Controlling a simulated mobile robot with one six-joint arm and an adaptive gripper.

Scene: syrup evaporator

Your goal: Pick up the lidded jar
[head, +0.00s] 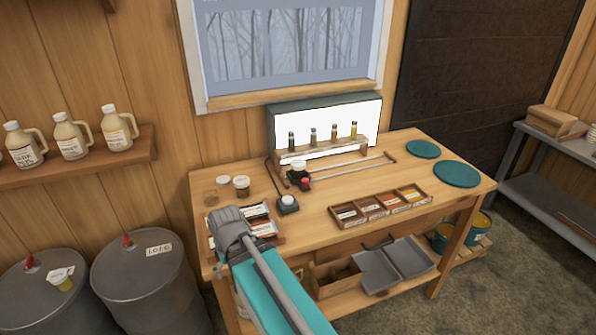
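A small jar with a pale lid (241,186) stands upright near the back left of the wooden workbench (330,180). Two similar small pieces, one a pale round piece (223,181) and one a brownish piece (211,198), sit just left of it. They are too small to tell whether each is a lidded jar. My arm reaches in from the bottom, and its grey joint covers the bench's front left, in front of the jars. My gripper's fingers do not show.
A tray with cards or packets (256,219) lies beside my arm. A small dark device with a white top (288,203) is right of the jars. A lit panel with sample bottles (330,125) stands at the back. A divided wooden box (380,207) sits at the front; drums (140,275) stand left.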

